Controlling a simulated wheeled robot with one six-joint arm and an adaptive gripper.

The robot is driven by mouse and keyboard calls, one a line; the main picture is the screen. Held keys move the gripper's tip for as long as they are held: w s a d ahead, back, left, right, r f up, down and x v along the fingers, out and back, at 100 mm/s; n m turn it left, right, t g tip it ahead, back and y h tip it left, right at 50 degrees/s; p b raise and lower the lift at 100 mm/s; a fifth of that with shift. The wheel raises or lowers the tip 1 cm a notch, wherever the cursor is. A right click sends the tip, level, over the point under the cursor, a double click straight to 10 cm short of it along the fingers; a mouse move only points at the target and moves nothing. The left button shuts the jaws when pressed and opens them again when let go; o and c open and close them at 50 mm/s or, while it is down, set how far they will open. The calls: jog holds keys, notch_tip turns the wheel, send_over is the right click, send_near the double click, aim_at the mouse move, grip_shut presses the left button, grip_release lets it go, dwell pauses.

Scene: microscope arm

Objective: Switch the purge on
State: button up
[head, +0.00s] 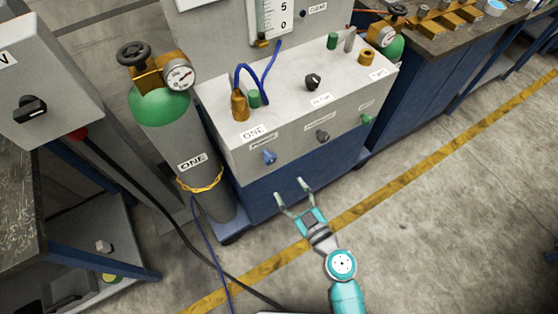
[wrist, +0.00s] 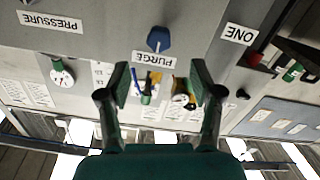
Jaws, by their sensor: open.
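The purge control is a blue knob (head: 269,157) on the front of the light grey cabinet (head: 300,118), below a small label too small to read in the head view. In the wrist view the blue knob (wrist: 158,39) shows beside the upside-down PURGE label (wrist: 154,59). My gripper (head: 289,188) is open and empty, in front of the cabinet's blue lower part and apart from the knob. In the wrist view my gripper (wrist: 160,78) has its fingers spread, with the knob beyond the tips and near the middle between them.
A grey knob (head: 322,136) and a green knob (head: 367,119) sit right of the blue one. A blue hose (head: 240,75) loops on the top. Floor at right is clear.

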aim_at(272, 161)
jog(key=x, duration=0.7)
jog(key=r+x, duration=0.1)
jog(key=x, duration=0.3)
jog(key=shift+w+a, duration=0.2)
jog(key=shift+a, duration=0.05)
jog(key=shift+c, duration=0.2)
jog(key=c, duration=1.1)
